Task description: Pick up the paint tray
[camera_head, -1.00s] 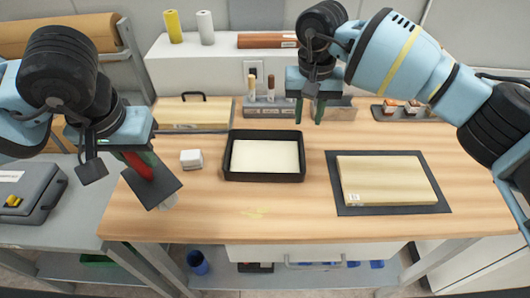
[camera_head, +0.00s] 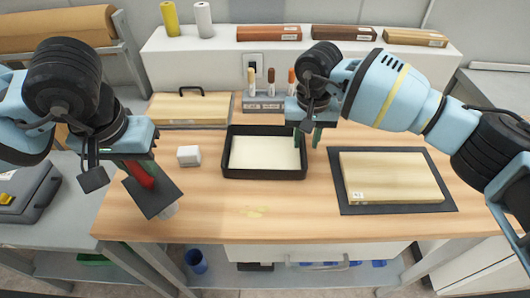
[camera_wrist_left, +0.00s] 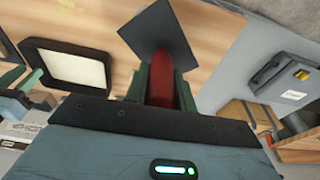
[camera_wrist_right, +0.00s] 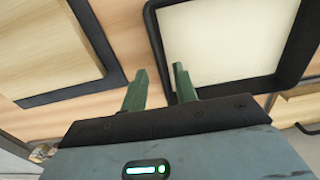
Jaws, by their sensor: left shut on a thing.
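The black paint tray (camera_head: 262,174) lies flat on the wooden workbench, with cream paint in it. My right gripper (camera_head: 307,141) is low at the tray's right rim, its green fingers apart. In the right wrist view the tray's rim (camera_wrist_right: 160,48) runs between the two open fingers (camera_wrist_right: 160,88), which are not closed on it. My left gripper (camera_head: 138,170) is shut on the red handle of a tool (camera_wrist_left: 160,85) with a dark flat square plate, held above the bench's left end.
A white block (camera_head: 189,156) sits left of the tray. A pale board (camera_head: 390,177) on a dark mat lies to the right. A brush holder (camera_head: 262,104) and another board (camera_head: 190,109) stand behind. The bench's front strip (camera_head: 300,210) is mostly clear.

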